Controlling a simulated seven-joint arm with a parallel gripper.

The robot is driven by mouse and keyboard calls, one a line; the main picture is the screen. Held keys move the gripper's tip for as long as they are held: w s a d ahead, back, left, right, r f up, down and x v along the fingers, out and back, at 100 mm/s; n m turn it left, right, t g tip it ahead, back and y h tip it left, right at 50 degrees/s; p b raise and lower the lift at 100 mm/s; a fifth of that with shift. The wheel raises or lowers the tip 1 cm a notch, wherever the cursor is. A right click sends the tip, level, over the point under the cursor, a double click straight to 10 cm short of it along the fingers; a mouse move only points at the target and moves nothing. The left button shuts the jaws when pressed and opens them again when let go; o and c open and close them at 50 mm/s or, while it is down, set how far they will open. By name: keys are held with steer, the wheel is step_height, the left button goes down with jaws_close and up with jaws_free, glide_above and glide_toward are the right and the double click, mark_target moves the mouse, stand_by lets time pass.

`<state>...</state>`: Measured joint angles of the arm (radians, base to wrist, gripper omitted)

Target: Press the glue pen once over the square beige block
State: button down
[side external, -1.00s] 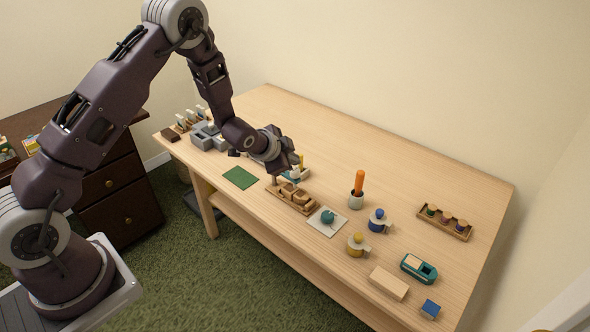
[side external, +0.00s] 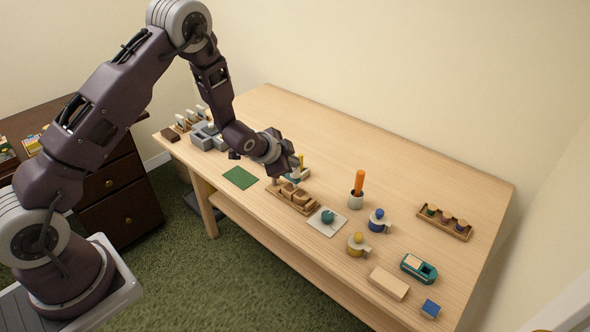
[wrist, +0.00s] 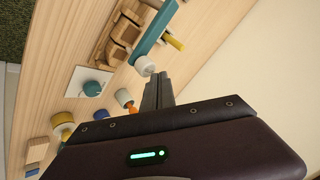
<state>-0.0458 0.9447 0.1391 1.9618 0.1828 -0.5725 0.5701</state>
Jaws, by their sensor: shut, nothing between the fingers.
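My gripper (side external: 290,173) is shut and empty, above the back edge of a wooden tray (side external: 306,208) holding several rounded wooden pieces. In the wrist view its fingers (wrist: 157,84) are together. Close to the fingertips lie a teal bar (wrist: 154,32) and a white round piece (wrist: 145,66); I cannot tell whether they touch. An orange pen-like stick (side external: 360,181), possibly the glue pen, stands upright in a pale cup (side external: 355,202), apart from my gripper. A flat beige block (side external: 388,283) lies at the front right; it looks oblong. I cannot tell which block is the square one.
A teal knob on a white plate (side external: 327,228), yellow (side external: 356,245) and blue (side external: 378,220) knobbed pots, a teal holder (side external: 419,268), a blue block (side external: 430,309) and a tray of spools (side external: 445,222) stand rightward. A green mat (side external: 240,178) lies left. The table's back is clear.

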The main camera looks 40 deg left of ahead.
steer(key=shift+f, duration=0.8)
stand_by(0.9)
steer(key=shift+r, duration=1.2)
steer(key=shift+r, duration=2.5)
